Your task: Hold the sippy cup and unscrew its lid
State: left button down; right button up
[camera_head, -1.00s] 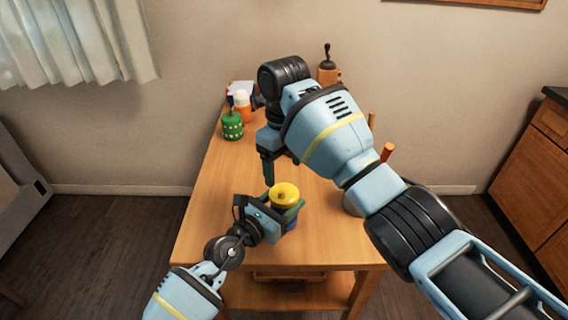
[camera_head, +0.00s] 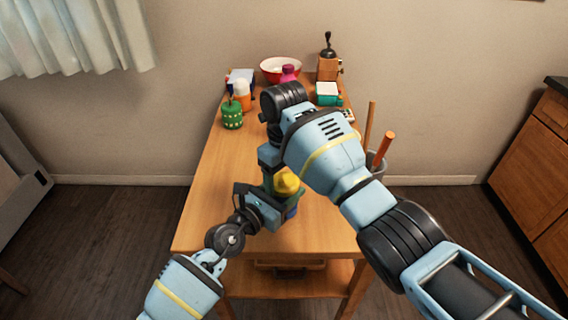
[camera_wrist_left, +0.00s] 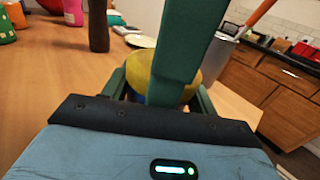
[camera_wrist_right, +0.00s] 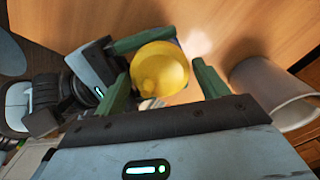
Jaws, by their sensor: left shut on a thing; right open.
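The sippy cup has a yellow lid (camera_head: 287,184) and a blue body (camera_head: 292,212). It stands upright near the front of the wooden table. My left gripper (camera_head: 284,207) is shut around the cup's body below the lid. In the left wrist view, the lid (camera_wrist_left: 142,70) shows partly behind a green finger of my right gripper. My right gripper (camera_wrist_right: 161,84) is open above the cup, with its fingers on either side of the yellow lid (camera_wrist_right: 160,70). A gap shows between the lid and the right-hand finger in the right wrist view. My right arm hides part of the cup in the head view.
A grey container (camera_head: 377,167) with wooden sticks stands close by on the right. The table's left middle (camera_head: 215,180) is clear.

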jog(key=shift+f, duration=0.55)
jog(key=c, duration=0.8)
jog(key=n, duration=0.6)
jog(key=shift+n, duration=0.4)
jog(key=o, duration=1.1)
jog(key=shift+r, duration=0.1)
